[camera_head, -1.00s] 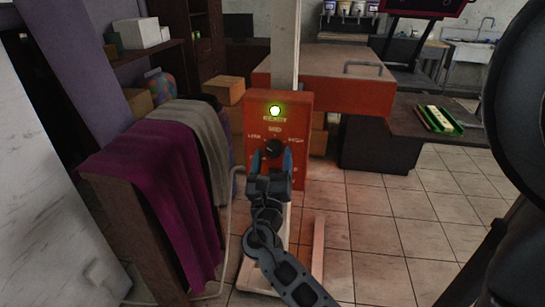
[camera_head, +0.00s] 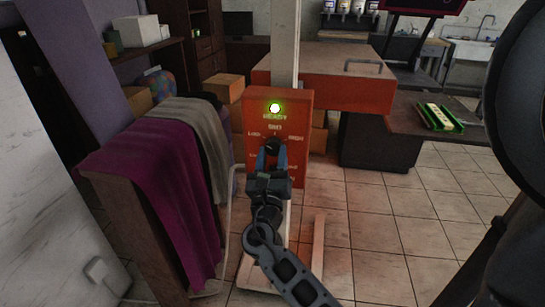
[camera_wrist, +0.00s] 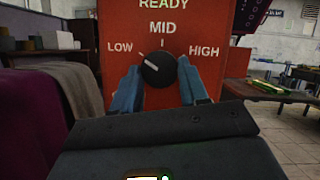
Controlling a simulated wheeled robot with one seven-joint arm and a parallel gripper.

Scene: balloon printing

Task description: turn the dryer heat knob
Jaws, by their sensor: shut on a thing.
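The heat knob (camera_wrist: 159,71) is a round black dial on the red dryer control panel (camera_wrist: 203,75). LOW, MID and HIGH are printed around it. In the wrist view its white mark points to the upper left, towards the LOW side. My gripper (camera_wrist: 157,76) has its blue fingers on the left and right sides of the knob and is shut on it. In the head view, my gripper (camera_head: 272,153) reaches the knob (camera_head: 272,144) from below and partly hides the panel (camera_head: 295,104). A green-white lamp (camera_head: 274,108) glows above the READY label.
A rack with purple cloth (camera_head: 165,190) and grey cloth (camera_head: 205,140) stands close on the left. The red dryer head (camera_head: 335,80) extends behind the panel. A dark table with a green-edged tray (camera_head: 440,117) is at right. Tiled floor is clear at front right.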

